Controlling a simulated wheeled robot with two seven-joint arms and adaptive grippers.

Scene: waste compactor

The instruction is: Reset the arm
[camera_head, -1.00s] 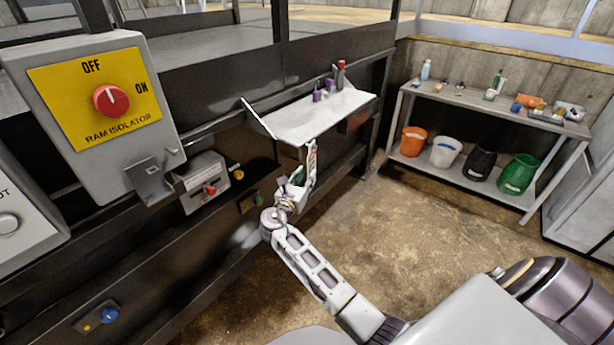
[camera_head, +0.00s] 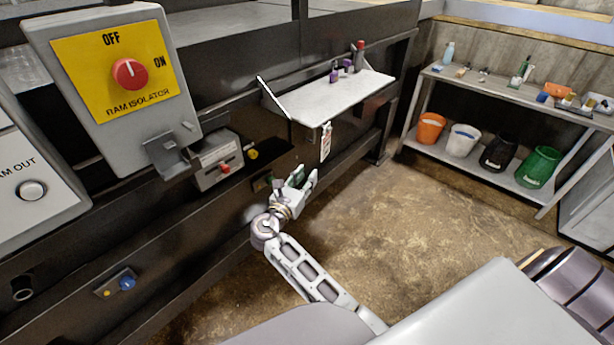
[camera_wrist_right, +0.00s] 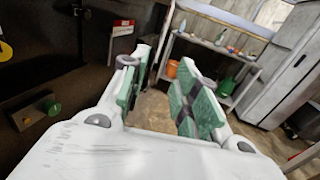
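My right gripper (camera_head: 297,182) is low in front of the dark compactor frame, below the white shelf. In the right wrist view, its green-padded fingers (camera_wrist_right: 160,92) stand apart with nothing between them. A white tag (camera_head: 326,142) with a red mark hangs from the shelf's front edge, above and apart from the gripper. My right arm reaches up from the bottom of the head view. My left gripper is not in view.
The white shelf (camera_head: 325,103) holds small purple and red items. The RAM ISOLATOR box (camera_head: 112,98) has a red knob (camera_head: 130,74). The rack (camera_head: 490,88) with buckets stands at right. Open floor lies between.

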